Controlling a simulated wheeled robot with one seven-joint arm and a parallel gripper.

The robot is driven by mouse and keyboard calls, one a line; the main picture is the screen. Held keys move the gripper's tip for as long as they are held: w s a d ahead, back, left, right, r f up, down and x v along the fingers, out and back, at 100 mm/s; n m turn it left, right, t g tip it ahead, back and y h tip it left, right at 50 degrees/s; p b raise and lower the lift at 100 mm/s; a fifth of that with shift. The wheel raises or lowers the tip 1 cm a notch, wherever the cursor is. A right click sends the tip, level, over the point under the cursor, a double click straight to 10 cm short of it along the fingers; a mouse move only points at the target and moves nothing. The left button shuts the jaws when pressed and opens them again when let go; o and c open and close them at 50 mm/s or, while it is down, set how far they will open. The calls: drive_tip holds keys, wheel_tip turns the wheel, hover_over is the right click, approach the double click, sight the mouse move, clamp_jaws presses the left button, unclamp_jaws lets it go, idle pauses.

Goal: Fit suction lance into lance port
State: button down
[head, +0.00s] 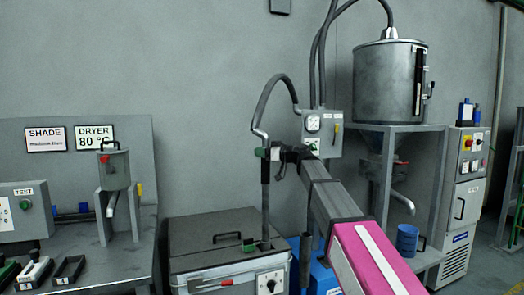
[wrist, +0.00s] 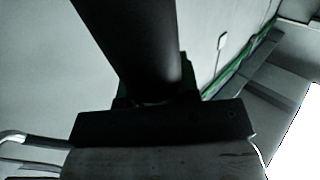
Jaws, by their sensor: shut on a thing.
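The suction lance (head: 265,200) is a long dark upright rod with a hose curving up from its top. My gripper (head: 272,153) is shut on the lance near its top, at a green part. In the wrist view, a dark tube of the lance (wrist: 135,45) runs up from between the dark jaws (wrist: 160,118). In the head view, the lance's lower end meets the rear right part of a grey box's lid, by a small dark fitting (head: 251,247) that seems to be the lance port. I cannot tell whether the tip is inside it or just in front.
The grey lidded box (head: 205,238) has a black handle and a front panel with a red lever. A dark upright tube (head: 305,262) stands right of it, by a blue container. A control box (head: 321,133) is on the wall behind. A steel hopper (head: 385,85) stands right.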

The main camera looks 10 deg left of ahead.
drive_tip(key=shift+f, duration=7.15)
drive_tip(key=c, duration=0.8)
unclamp_jaws()
drive_tip(key=shift+o, duration=0.2)
drive_tip(key=v, duration=1.1)
drive_tip(key=shift+f, duration=0.1)
